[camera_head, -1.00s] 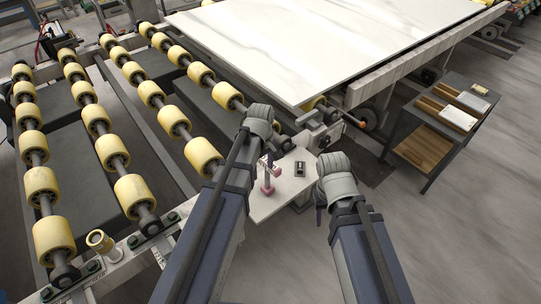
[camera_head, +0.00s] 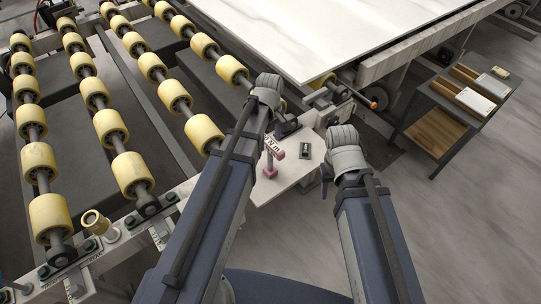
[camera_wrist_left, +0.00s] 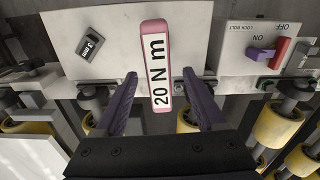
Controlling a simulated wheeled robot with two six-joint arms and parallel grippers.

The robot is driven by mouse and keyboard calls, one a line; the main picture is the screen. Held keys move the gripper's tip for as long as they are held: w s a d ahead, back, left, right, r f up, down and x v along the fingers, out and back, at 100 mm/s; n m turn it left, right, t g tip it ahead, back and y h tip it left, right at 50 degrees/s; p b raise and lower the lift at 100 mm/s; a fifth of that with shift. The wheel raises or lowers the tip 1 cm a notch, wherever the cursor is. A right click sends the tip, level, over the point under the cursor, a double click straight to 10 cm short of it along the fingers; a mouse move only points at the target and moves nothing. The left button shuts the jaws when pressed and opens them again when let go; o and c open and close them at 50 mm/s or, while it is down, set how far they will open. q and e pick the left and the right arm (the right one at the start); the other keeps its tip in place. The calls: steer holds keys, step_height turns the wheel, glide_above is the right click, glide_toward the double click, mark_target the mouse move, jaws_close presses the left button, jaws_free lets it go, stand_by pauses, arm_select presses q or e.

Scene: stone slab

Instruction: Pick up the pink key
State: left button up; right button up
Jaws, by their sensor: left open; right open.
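The pink key (camera_head: 270,160) stands over the pale plate (camera_head: 289,183) in the head view. In the left wrist view the pink key (camera_wrist_left: 155,28) shows a white label reading "20 N m", with its lower end between the two purple fingers. My left gripper (camera_wrist_left: 160,77) is open around it, with a gap on each side. In the head view my left arm's wrist largely hides that gripper. My right gripper (camera_head: 325,180) is to the right of the plate, apart from the key; only a bit of purple finger shows.
A small black device (camera_head: 305,150) lies on the plate right of the key. The left wrist view shows a lock bolt switch panel (camera_wrist_left: 240,62) with a red lever. Yellow rollers (camera_head: 131,172) fill the left. A white stone slab (camera_head: 310,30) lies behind. A dark cart (camera_head: 440,130) stands right.

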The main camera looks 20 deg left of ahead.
mark_target(270, 159)
arm_select(q)
steer(key=shift+d+f+b, duration=0.1)
steer(key=shift+f+b, duration=2.55)
steer(key=shift+r, duration=0.1)
jaws_close()
